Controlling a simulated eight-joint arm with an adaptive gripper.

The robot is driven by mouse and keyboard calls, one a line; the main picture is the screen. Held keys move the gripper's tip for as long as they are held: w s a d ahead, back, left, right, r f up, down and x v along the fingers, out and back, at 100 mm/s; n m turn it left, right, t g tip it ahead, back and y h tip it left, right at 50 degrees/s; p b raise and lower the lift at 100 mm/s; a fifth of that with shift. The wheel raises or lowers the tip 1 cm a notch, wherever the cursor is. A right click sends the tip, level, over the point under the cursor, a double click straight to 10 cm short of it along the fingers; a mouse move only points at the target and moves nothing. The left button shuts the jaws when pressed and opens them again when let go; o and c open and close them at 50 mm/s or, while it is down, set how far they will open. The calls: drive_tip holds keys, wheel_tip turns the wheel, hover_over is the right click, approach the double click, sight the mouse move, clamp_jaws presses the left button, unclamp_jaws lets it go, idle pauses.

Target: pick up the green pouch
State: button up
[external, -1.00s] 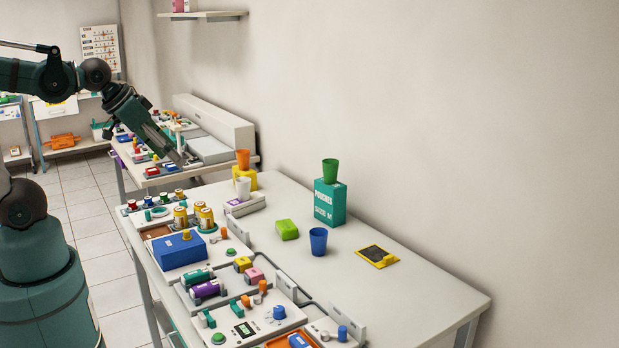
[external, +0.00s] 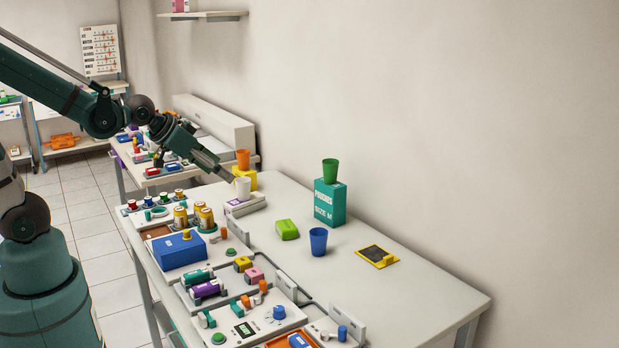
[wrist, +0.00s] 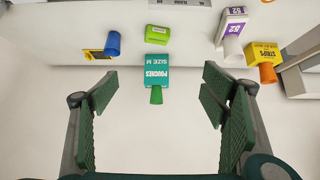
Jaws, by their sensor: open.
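The green pouch (external: 287,229) is a small, lime-green, block-like pack lying flat on the white table, left of the blue cup. In the wrist view the green pouch (wrist: 158,34) lies near the top centre, beyond the teal box. My gripper (external: 231,180) is above the back part of the table near the white cup, apart from the pouch. In the wrist view my gripper (wrist: 160,93) has its fingers wide apart with nothing between them.
A teal box (external: 330,203) with a green cup on top stands behind the pouch. The blue cup (external: 318,241), white cup (external: 243,187) and yellow-black pad (external: 377,256) are nearby. The table's right end is clear.

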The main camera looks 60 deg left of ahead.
drive_tip(key=w+f+t+b, duration=0.2)
drive_tip(key=w+f+b, duration=0.1)
drive_tip(key=w+f, duration=0.6)
drive_tip(key=t+b, duration=0.1)
drive_tip(key=b, duration=0.2)
approach(284, 225)
drive_tip(key=w+r, duration=0.1)
drive_tip(key=shift+w+d+f, duration=0.1)
drive_tip(key=shift+w+f, duration=0.05)
drive_tip(key=shift+f, duration=0.25)
drive_tip(key=shift+w+d+f, duration=0.1)
drive_tip(key=shift+w+f, duration=0.05)
drive_tip(key=shift+f, duration=0.25)
drive_tip(key=shift+w, duration=0.1)
drive_tip(key=shift+b+x, duration=0.45)
drive_tip(key=shift+x, duration=0.75)
drive_tip(key=shift+a+f, duration=0.1)
drive_tip(key=shift+b+x, duration=0.8)
drive_tip(key=shift+x, duration=1.75)
drive_tip(key=shift+a, duration=0.15)
drive_tip(key=c, duration=1)
